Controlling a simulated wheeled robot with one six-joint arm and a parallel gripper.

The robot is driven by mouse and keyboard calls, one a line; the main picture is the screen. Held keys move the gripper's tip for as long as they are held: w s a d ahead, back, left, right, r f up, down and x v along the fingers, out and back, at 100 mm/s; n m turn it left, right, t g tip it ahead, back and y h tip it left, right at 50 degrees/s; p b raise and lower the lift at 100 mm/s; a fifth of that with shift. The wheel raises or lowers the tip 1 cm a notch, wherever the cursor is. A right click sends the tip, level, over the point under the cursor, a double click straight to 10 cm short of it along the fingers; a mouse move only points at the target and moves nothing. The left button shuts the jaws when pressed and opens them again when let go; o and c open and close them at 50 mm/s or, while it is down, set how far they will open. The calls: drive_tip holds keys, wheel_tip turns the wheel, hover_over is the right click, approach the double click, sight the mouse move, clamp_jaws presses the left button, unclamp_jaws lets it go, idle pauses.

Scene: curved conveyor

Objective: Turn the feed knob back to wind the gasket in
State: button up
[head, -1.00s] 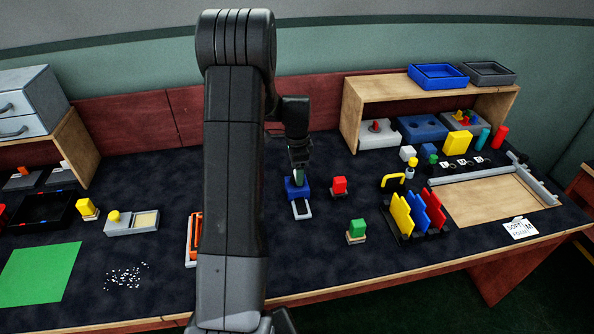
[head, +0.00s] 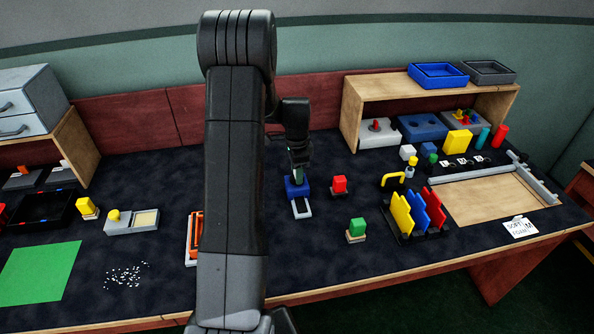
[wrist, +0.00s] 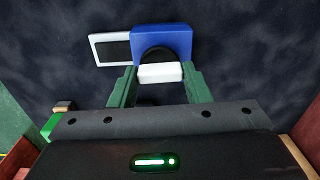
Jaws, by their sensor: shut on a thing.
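A blue feeder box (head: 296,187) stands on the dark table, with a white-rimmed frame (head: 302,209) extending from its near side. In the wrist view the blue box (wrist: 165,38) shows a black round part and a white bar-shaped knob (wrist: 160,73). The white frame (wrist: 97,62) lies to its left with a dark inside; I cannot make out a gasket in it. My gripper (wrist: 157,84) has its green fingers shut on the white knob, one on each side. In the head view my gripper (head: 299,172) is above the box and hides the knob.
An orange-and-white item (head: 192,240) is partly hidden behind my arm. A rack of coloured plates (head: 415,215) stands further right. Table between is clear.

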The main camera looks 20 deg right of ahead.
drive_tip(key=n+b, duration=0.1)
drive_tip(key=n, duration=0.3)
drive_tip(key=shift+n, duration=0.3)
drive_tip(key=n+b, duration=0.1)
drive_tip(key=n, duration=0.8)
drive_tip(key=shift+n+b, duration=0.35)
drive_tip(key=shift+n, duration=1.55)
drive_tip(key=o, duration=1)
wheel_tip(320, 180, up, 14)
drive_tip(key=shift+f, duration=0.1)
